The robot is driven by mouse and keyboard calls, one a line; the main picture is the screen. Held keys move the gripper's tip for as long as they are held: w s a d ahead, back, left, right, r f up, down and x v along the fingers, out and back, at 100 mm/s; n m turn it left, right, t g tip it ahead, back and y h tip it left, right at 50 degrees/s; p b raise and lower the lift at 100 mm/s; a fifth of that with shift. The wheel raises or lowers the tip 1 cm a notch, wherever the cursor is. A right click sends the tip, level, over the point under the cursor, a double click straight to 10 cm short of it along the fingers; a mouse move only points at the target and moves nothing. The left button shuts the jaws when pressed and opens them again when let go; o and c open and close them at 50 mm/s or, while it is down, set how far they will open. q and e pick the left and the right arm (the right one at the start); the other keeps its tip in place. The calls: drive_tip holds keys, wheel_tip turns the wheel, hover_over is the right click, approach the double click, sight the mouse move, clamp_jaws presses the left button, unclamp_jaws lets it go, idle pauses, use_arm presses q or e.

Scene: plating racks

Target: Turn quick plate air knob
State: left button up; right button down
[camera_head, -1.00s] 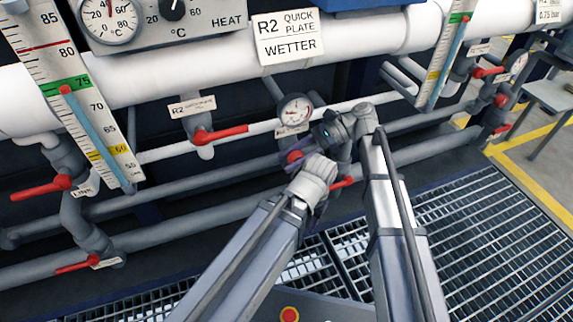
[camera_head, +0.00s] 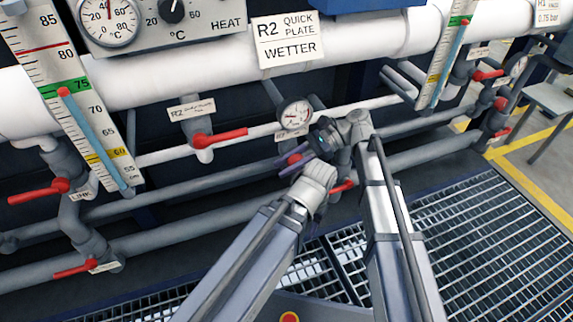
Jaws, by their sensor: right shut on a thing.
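A small red knob (camera_head: 294,158) sits on the pipework just below a round white gauge (camera_head: 294,114). Part of the knob is hidden by purple finger parts. My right gripper (camera_head: 299,163) comes in from the right, with its dark body beside the gauge and its purple fingers at the knob, shut on it. My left gripper (camera_head: 322,178) is beside and below the right one. Its pale wrist shows, but its fingertips are hidden or merge with the purple parts, so I cannot tell their state.
Red valve handles sit close by: one on the white pipe to the left (camera_head: 220,137) and one just behind my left wrist (camera_head: 343,186). A white "R2 QUICK PLATE WETTER" sign (camera_head: 287,39) hangs above. Metal grating (camera_head: 480,235) covers the floor at the lower right.

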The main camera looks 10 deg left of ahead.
drive_tip(key=g+y+b, duration=0.1)
drive_tip(key=b, duration=0.1)
drive_tip(key=y+b, duration=0.1)
drive_tip(key=b, duration=0.1)
drive_tip(key=shift+r+g+b, duration=0.25)
drive_tip(key=shift+g+b, duration=0.05)
drive_tip(key=shift+g, duration=0.1)
drive_tip(key=shift+r, duration=0.1)
drive_tip(key=c, duration=0.8)
unclamp_jaws()
drive_tip(key=shift+c, duration=0.2)
drive_tip(key=shift+w+d, duration=0.1)
